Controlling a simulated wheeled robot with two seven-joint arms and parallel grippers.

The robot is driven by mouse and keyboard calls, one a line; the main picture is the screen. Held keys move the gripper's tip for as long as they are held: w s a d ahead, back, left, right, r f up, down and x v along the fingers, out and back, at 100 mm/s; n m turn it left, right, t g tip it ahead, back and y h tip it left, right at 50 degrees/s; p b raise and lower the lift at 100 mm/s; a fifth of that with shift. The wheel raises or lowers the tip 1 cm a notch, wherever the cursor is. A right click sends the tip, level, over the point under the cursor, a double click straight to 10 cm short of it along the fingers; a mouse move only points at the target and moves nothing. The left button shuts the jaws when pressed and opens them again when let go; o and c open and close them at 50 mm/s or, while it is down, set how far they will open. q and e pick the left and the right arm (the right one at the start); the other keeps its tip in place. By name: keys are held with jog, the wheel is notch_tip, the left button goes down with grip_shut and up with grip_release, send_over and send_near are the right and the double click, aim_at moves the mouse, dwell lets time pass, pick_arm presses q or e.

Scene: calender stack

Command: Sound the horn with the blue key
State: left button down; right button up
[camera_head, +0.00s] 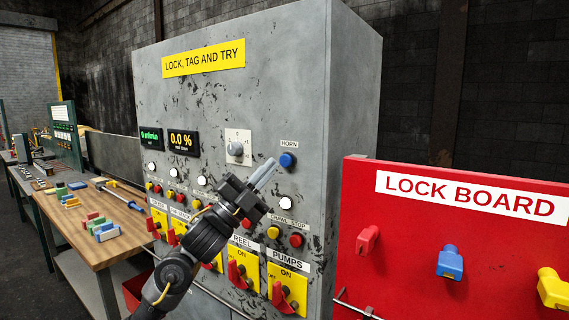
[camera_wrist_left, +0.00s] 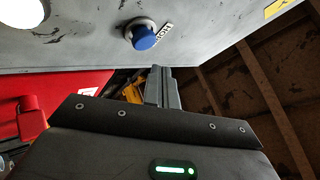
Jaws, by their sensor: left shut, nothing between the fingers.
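The blue horn key (camera_head: 287,160) is a round blue push button on the grey cabinet's front, under a small HORN label. In the left wrist view the blue key (camera_wrist_left: 143,36) stands out from the panel on a pale collar, above and a little left of the fingertips. My left gripper (camera_head: 266,172) is shut and empty, with its grey fingers pointing up and right. Its tips are just below and left of the key in the head view. In the left wrist view the shut fingers (camera_wrist_left: 162,88) show a gap to the key. My right gripper is not in view.
A selector knob (camera_head: 236,149), white buttons and red and yellow buttons surround the key. Red switch handles (camera_head: 283,298) stick out lower down. The red lock board (camera_head: 400,215) with padlocks stands to the right. A wooden bench (camera_head: 90,245) with coloured blocks is at left.

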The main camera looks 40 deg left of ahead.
pick_arm(q)
jog(key=shift+s+d, duration=0.1)
jog(key=shift+s, duration=1.6)
jog(key=shift+w, duration=0.1)
